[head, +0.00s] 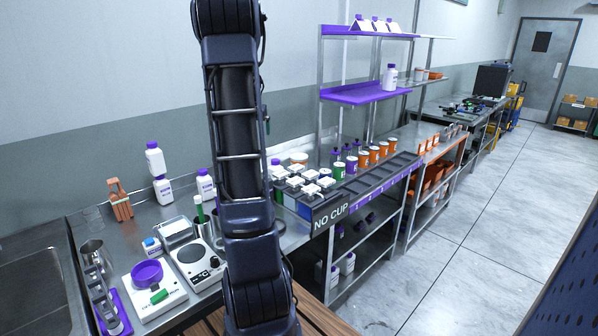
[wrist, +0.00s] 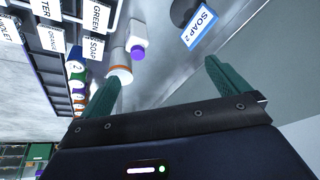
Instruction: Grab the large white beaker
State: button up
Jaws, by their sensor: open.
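In the wrist view, my gripper (wrist: 163,70) is open, with two green fingers spread apart and nothing between them. A white round vessel with an orange rim (wrist: 120,70) stands just beyond the tip of the left finger, which partly covers it. It may be the large white beaker, but I cannot tell for sure. In the head view, a white and orange vessel (head: 299,158) shows at the back of the bench behind the labelled rack. My gripper is hidden in the head view behind my own arm.
A white bottle with a purple cap (wrist: 138,40) stands close to the vessel. A SOAP 2 sign (wrist: 200,28) lies beyond. Several cups stand on the NO CUP rack (head: 335,212). A hotplate (head: 195,262) and scale (head: 155,292) sit on the left bench.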

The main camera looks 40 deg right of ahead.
jog(key=d+f+m+g+h, duration=0.1)
jog(key=d+f, duration=0.3)
jog(key=d, duration=0.4)
jog(key=d+f+m, duration=0.1)
jog(key=d+f, duration=0.4)
jog(key=d, duration=0.3)
jog(key=d+f+m+g+h, duration=0.15)
jog(key=d+f, duration=0.25)
jog(key=d, duration=0.4)
jog(key=a+x, duration=0.1)
jog(key=x, duration=0.9)
jog(key=shift+w+f+t+y, duration=0.25)
jog(key=shift+f+t+y, duration=0.2)
jog(key=shift+f, duration=0.25)
jog(key=shift+a, duration=0.1)
jog(key=c, duration=1.2)
jog(key=shift+c, duration=0.3)
jog(key=shift+r, duration=0.1)
